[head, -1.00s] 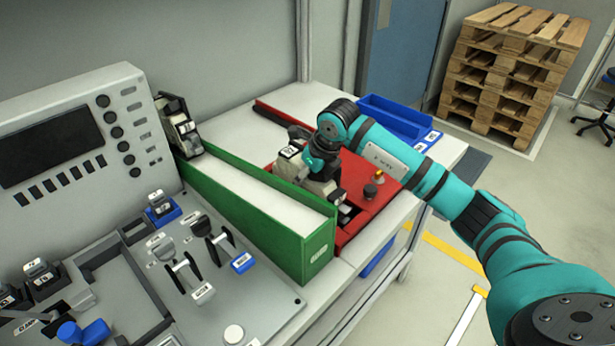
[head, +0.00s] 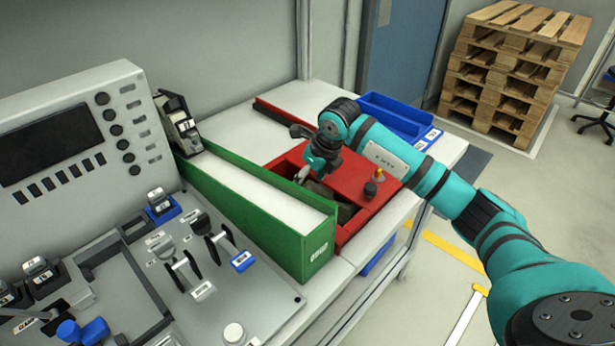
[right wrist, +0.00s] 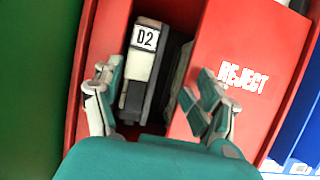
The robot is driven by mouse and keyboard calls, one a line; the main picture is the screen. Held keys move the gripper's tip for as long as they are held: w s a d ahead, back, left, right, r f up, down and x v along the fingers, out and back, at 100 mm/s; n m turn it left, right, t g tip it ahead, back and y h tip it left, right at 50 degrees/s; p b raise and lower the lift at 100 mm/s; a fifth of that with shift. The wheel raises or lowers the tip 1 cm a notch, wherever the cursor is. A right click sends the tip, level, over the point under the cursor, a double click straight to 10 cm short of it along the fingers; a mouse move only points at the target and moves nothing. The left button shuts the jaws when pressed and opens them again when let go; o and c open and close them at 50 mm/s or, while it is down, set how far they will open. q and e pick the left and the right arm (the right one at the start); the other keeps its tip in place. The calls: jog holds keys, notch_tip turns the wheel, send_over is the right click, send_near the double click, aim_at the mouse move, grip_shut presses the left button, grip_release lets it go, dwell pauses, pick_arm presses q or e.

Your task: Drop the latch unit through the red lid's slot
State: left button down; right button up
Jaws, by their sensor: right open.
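My left gripper is not in view.
A green bin (head: 318,258) stands close along the left of the red box. A blue tray (head: 395,115) sits behind to the right. A grey console (head: 75,130) and a fixture plate with several small parts fill the left. A dark piece lies beside the unit in the box.

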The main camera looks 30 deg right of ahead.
jog(key=shift+s+r, duration=0.1)
jog(key=shift+r, duration=0.05)
jog(key=v, duration=1.1)
jog(key=shift+s+r, duration=0.2)
jog(key=shift+r, duration=0.15)
dwell(0.7)
